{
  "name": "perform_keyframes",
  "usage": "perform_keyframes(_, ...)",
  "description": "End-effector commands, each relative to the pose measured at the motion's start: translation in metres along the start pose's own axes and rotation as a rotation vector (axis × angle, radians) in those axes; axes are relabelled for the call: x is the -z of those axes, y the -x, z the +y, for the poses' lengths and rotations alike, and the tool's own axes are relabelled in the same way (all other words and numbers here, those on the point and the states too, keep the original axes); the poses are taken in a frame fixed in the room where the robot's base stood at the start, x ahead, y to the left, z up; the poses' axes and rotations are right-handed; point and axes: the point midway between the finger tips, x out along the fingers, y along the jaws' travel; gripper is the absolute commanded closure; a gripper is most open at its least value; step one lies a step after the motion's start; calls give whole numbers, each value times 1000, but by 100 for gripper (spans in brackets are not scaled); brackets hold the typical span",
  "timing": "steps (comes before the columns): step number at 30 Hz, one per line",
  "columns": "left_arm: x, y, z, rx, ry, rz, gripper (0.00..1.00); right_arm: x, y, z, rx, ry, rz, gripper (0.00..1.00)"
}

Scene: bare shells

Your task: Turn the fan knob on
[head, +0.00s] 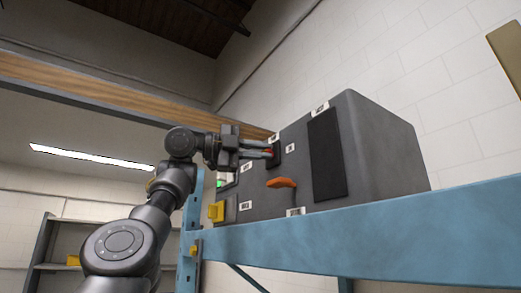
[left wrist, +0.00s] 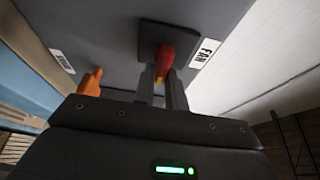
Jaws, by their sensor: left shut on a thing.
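The fan knob (left wrist: 163,62) is red, on a dark square plate beside a white label reading "FAN" (left wrist: 205,53) in the left wrist view. In the head view a bit of the red knob (head: 268,152) shows between the fingers, at the front of a grey box (head: 385,135). My left gripper (head: 272,153) is at the knob, with its fingers shut on it from both sides. In the left wrist view the fingers (left wrist: 162,85) flank the red knob, and its lower tip shows yellowish. My right gripper is in neither view.
An orange handle (head: 281,183) sticks out of the box below the fan knob; it is also left of my fingers in the left wrist view (left wrist: 91,82). A yellow part (head: 216,211) is at the lower left. A blue beam (head: 380,238) runs under the box.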

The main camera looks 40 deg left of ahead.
Motion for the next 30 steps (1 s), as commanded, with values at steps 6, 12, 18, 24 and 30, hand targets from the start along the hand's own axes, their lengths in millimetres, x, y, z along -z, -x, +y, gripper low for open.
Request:
perform_keyframes(6, -1, 1, -1, 3, 0, -1, 73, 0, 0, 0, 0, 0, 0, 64)
perform_keyframes(12, 0, 1, -1, 3, 0, -1, 65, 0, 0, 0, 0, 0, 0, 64)
perform_keyframes(18, 0, 5, -1, 4, 0, -1, 65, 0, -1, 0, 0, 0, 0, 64)
perform_keyframes(24, -1, 36, 0, 7, 2, -2, 65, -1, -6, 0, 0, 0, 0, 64)
perform_keyframes(30, -2, 76, 0, 6, 2, -1, 65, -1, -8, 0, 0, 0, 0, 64)
